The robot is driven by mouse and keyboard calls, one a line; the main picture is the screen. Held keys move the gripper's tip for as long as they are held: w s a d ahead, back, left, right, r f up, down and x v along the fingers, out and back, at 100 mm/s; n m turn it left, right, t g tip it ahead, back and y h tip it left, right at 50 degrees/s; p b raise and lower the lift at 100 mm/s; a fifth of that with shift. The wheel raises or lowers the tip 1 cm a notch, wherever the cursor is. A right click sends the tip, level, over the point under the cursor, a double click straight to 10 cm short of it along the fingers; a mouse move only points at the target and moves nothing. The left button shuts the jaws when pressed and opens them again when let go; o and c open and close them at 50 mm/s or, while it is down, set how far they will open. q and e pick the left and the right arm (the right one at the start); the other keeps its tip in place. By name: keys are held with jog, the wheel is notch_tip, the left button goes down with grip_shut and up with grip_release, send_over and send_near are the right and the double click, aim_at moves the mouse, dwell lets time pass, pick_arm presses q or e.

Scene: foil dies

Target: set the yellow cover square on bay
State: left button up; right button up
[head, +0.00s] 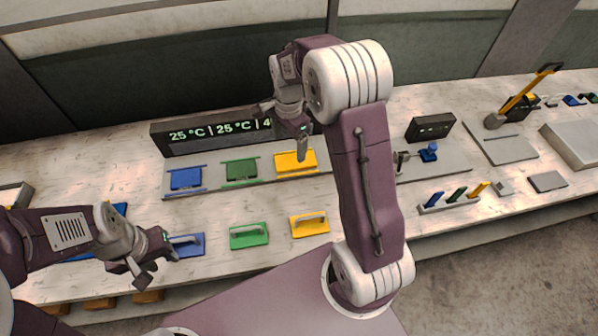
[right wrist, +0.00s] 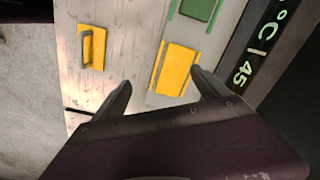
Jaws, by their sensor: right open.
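The yellow cover (head: 309,231), a flat plate with a raised handle, lies on the bench at the front right of the row of covers. It also shows at the upper left of the right wrist view (right wrist: 98,63). The yellow bay (head: 285,168) is behind it on the grey base plate, and shows in the right wrist view (right wrist: 175,72) with a yellow rail along each side. My right gripper (head: 298,150) is open and empty above the yellow bay; its fingers (right wrist: 163,86) show apart. My left gripper (head: 158,262) is open, close to the blue cover.
A blue cover (head: 190,250) and a green cover (head: 248,241) lie left of the yellow one. Blue (head: 186,182) and green (head: 240,172) bays share the base plate. A dark temperature display (head: 210,134) stands behind. Various tools and blocks lie at the right.

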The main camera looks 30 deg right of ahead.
jog(key=s+a+f+n, duration=0.1)
jog(key=s+a+n, duration=0.1)
jog(key=s+n, duration=0.5)
jog(key=s+a+f+n, duration=0.1)
jog(key=s+a+n, duration=0.1)
jog(key=s+n, duration=0.5)
jog(key=s, duration=0.3)
jog(key=shift+s+n+t, duration=0.15)
jog(key=shift+n+t, duration=0.25)
